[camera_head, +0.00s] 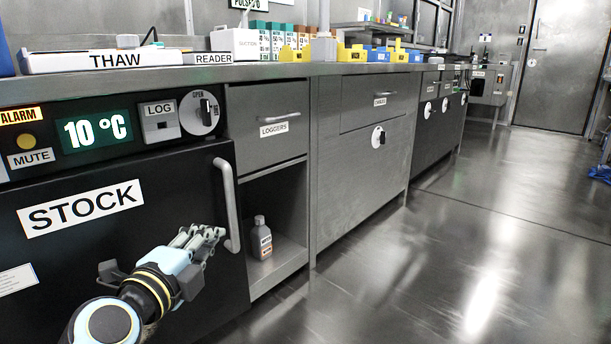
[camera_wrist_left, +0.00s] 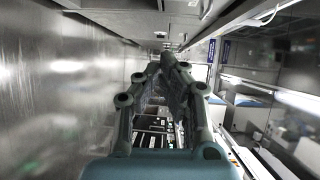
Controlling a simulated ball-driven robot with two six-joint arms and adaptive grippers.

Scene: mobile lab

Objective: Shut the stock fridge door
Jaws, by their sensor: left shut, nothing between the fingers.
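The stock fridge has a black door (camera_head: 120,240) with a white STOCK label (camera_head: 80,208) and a vertical grey handle (camera_head: 229,205) at its right edge. The door looks nearly in line with the cabinet front; I cannot tell whether a small gap remains. My left gripper (camera_head: 208,236) is in front of the door, just left of the handle, shut and empty. I cannot tell whether it touches the door. Its fingers come together in the left wrist view (camera_wrist_left: 170,58). My right gripper is not in view.
Above the door, the fridge panel (camera_head: 130,125) reads 10 °C, beside an OPEN dial (camera_head: 201,112). Right of the door, an open shelf (camera_head: 285,258) holds a grey bottle (camera_head: 261,238) below the LOGGERS drawer (camera_head: 265,112). The floor (camera_head: 440,260) to the right is clear.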

